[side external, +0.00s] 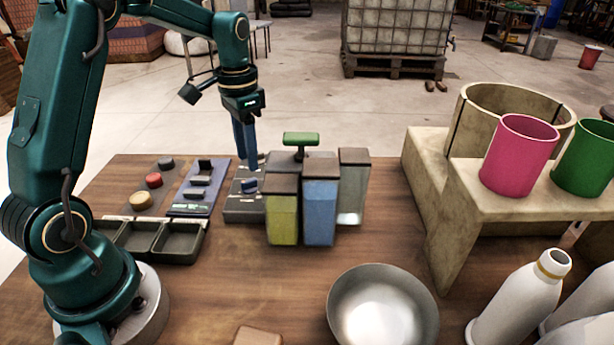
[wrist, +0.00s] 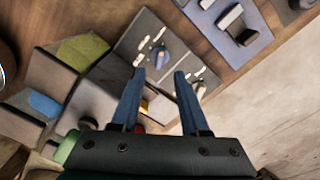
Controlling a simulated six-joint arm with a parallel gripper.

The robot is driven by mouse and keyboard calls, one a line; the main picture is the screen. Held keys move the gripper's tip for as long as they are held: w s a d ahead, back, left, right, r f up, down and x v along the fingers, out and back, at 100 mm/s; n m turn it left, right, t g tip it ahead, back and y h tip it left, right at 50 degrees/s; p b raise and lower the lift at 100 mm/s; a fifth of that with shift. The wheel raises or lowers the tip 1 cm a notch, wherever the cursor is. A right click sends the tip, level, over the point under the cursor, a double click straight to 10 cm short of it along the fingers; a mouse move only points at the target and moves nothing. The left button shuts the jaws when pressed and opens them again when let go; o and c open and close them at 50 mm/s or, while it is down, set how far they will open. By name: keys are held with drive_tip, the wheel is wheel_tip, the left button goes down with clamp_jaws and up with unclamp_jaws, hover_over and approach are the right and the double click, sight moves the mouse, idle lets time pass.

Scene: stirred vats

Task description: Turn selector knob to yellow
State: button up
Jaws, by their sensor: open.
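The selector knob (side external: 250,185) is a small blue knob on a dark grey panel (side external: 240,214), left of the vats. In the wrist view, the blue knob (wrist: 160,57) sits on the grey panel with white marks around it. My gripper (side external: 249,164) points down above the panel, close over the knob. In the wrist view, my gripper (wrist: 160,74) is open with two blue fingers. The knob shows just beyond the gap between the fingertips, with nothing gripped. I cannot tell which mark the knob points to.
Vats with yellow-green (side external: 282,220) and blue (side external: 320,212) fronts stand right beside the panel, with a green handle (side external: 300,139) above. A slider panel (side external: 200,190), coloured buttons (side external: 153,180) and dark trays (side external: 178,240) lie left. A metal bowl (side external: 383,310) stands at the front.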

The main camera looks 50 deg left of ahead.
sight(246, 181)
drive_tip(key=shift+s+a+m, duration=0.1)
drive_tip(key=shift+s+m, duration=0.4)
drive_tip(key=shift+m, duration=0.1)
drive_tip(key=shift+f, duration=2.65)
clamp_jaws()
